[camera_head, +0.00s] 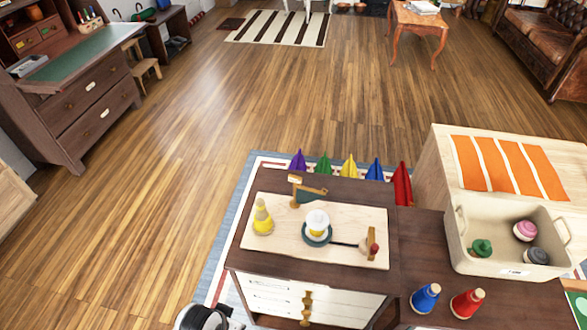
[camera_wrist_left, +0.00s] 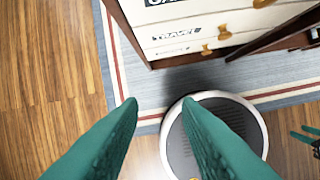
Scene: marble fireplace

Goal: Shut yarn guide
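A pale wooden board (camera_head: 345,219) lies on a dark-topped cabinet in the head view. At its back left a short wooden post carries the yarn guide (camera_head: 311,194), a dark green arm that points right, towards the winder. A yellow yarn cone (camera_head: 262,217) stands at the left, and a wooden crank (camera_head: 370,243) at the right. My left gripper (camera_wrist_left: 160,101) has green fingers wide apart with nothing between them, low in front of the cabinet. My right gripper (camera_wrist_left: 299,131) shows small at the wrist view's right edge, fingers apart.
Several coloured pointed things (camera_head: 350,167) line the back edge. The wooden floor at the left is clear.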

